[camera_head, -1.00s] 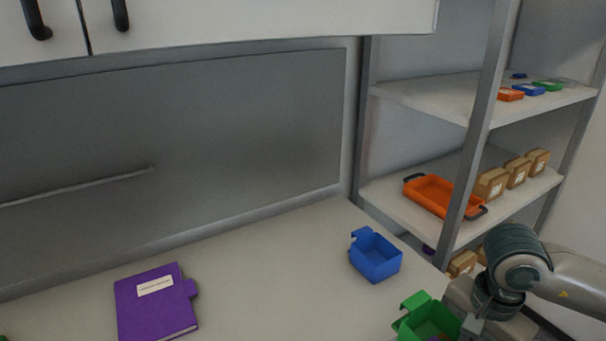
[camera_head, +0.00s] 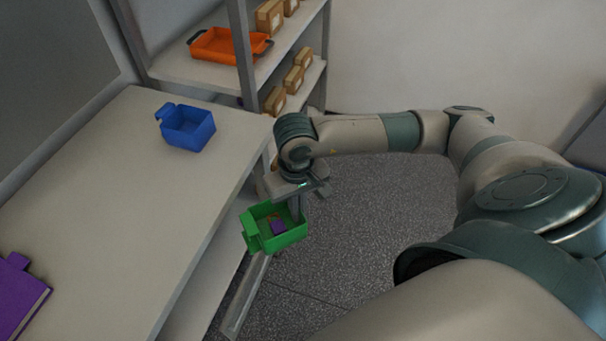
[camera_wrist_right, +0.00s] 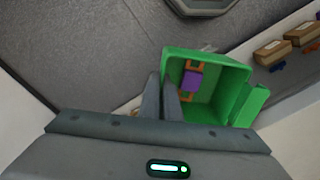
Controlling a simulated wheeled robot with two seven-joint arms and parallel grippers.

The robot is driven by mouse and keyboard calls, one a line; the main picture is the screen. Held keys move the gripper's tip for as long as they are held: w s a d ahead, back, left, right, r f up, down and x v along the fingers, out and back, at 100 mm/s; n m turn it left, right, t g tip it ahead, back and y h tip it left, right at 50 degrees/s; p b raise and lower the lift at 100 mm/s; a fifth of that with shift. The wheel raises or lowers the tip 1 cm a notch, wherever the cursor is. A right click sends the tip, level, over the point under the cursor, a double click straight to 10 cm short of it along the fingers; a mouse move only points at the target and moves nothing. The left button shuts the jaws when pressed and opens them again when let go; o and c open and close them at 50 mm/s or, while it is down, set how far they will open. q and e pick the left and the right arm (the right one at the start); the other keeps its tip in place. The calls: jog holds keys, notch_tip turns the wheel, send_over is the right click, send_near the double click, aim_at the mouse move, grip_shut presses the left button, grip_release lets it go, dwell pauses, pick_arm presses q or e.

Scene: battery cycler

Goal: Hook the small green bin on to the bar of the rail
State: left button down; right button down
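The small green bin (camera_head: 275,231) hangs in my right gripper (camera_head: 299,205), beyond the right edge of the table and above the floor. A purple block and an orange-brown piece lie inside it. Its hook tab points to the left in the head view. In the right wrist view, the gripper's fingers (camera_wrist_right: 163,100) are close together with a side wall of the green bin (camera_wrist_right: 230,85) between them. The rail's bar is not in view now. My left gripper is not in view.
A blue bin (camera_head: 187,128) stands on the white table (camera_head: 130,215), near its far right. A shelf behind holds an orange tray (camera_head: 222,47) and several cardboard boxes (camera_head: 270,20). The middle of the table is clear.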

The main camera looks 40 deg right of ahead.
aim_at(278, 231)
jog(key=shift+n, duration=0.7)
jog(key=a, duration=0.1)
jog(key=a+f, duration=0.1)
jog(key=a, duration=0.2)
jog(key=shift+s+a+f, duration=0.1)
jog(key=shift+a+f, duration=0.25)
jog(key=shift+s+a+f, duration=0.1)
jog(key=shift+a, duration=0.45)
